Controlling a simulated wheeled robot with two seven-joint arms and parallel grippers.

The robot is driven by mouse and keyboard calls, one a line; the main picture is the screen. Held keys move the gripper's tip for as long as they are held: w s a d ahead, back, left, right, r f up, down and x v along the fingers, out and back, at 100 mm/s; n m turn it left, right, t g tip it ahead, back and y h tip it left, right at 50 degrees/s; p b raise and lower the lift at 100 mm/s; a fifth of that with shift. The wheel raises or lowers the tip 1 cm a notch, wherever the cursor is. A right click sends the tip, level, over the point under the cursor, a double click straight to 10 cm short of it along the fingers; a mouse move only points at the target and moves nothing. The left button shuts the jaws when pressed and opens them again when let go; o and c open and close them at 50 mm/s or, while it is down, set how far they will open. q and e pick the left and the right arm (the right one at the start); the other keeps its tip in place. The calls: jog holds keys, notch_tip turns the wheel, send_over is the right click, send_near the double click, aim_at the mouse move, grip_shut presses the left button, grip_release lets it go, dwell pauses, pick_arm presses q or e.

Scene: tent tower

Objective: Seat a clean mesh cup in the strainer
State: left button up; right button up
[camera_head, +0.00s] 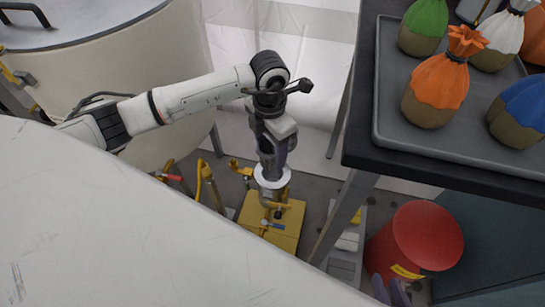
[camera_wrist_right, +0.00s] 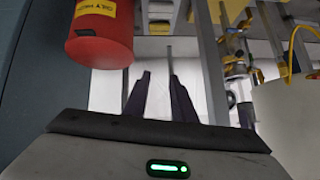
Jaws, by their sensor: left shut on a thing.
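My left gripper (camera_head: 272,160) points straight down over a yellow stand (camera_head: 290,222) on the floor. It is shut on a silver round piece (camera_head: 271,178), which may be the mesh cup or part of the strainer; I cannot tell which. Metal fittings, likely the strainer (camera_head: 276,196), show just under it, partly hidden. I cannot tell whether the round piece is seated or only above them. My right gripper (camera_wrist_right: 158,78) is open with nothing between its dark fingers; its fingertips also show at the lower right of the head view (camera_head: 390,291).
A red bin with a yellow label (camera_head: 413,240) stands right of the stand. A dark table (camera_head: 365,150) with a grey tray (camera_head: 388,135) of colourful tied bundles is at upper right. A large cream tank (camera_head: 75,65) is at left, and yellow-handled valves (camera_head: 205,172) stand near the stand.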

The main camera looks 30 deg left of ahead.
aim_at(273, 149)
pick_arm(q)
jog(key=f+n, duration=0.1)
jog(key=n, duration=0.1)
jog(key=w+f+n+b, duration=0.1)
jog(key=n, duration=0.1)
jog(key=w+f+n+b, duration=0.1)
jog(key=n, duration=0.1)
jog(key=shift+w+a+f, duration=0.1)
jog(key=shift+a+f, duration=0.15)
jog(key=shift+a, duration=0.05)
jog(key=shift+w+f+n, duration=0.1)
jog(key=shift+w+n, duration=0.1)
jog(key=shift+n, duration=0.8)
